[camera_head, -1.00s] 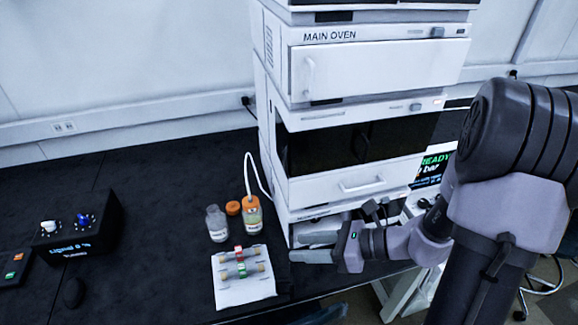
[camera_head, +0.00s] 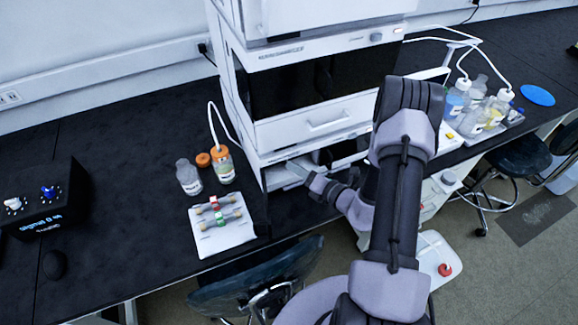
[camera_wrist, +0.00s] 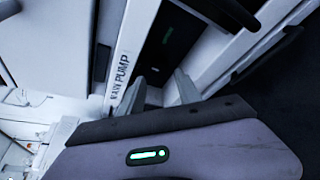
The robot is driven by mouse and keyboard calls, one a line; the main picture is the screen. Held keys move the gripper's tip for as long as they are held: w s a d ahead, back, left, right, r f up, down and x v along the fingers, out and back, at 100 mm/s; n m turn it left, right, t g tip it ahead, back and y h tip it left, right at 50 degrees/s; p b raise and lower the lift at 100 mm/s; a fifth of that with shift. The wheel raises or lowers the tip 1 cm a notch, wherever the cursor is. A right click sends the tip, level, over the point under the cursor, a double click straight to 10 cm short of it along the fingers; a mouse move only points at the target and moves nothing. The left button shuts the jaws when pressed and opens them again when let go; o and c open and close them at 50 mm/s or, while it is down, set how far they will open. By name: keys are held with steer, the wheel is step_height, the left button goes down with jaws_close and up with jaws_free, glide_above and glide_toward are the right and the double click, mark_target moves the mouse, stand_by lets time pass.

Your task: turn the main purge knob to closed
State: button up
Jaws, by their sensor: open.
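The main pump (camera_wrist: 122,72) is the lowest unit of the main stack, and its lettering shows at an angle in the wrist view. In the head view, the pump's front (camera_head: 283,178) is partly covered by my arm. My gripper (camera_head: 297,170) is at the pump's front, low on the stack. In the wrist view my gripper (camera_wrist: 162,88) has its two grey fingers apart with nothing seen between them, pointing at the pump's front beside a dark panel (camera_wrist: 172,42). I cannot make out the purge knob in either view; the fingers or my arm may hide it.
A solvent bottle (camera_head: 223,166), a clear bottle (camera_head: 188,177) and a white tray (camera_head: 222,231) of columns stand left of the stack. A black control box (camera_head: 45,203) is farther left. A chair (camera_head: 255,280) stands at the bench front. Several bottles stand at the right.

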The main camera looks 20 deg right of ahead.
steer(key=shift+b+x, duration=0.35)
steer(key=shift+x, duration=2)
jaws_close()
steer(key=shift+r+n+p, duration=0.2)
steer(key=shift+n+p, duration=0.1)
steer(key=shift+p, duration=0.05)
steer(key=shift+f+n+h, duration=0.1)
steer(key=shift+n+h, duration=0.2)
jaws_free()
steer(key=p+v, duration=0.3)
steer(key=v, duration=1.4)
steer(key=shift+s, duration=0.15)
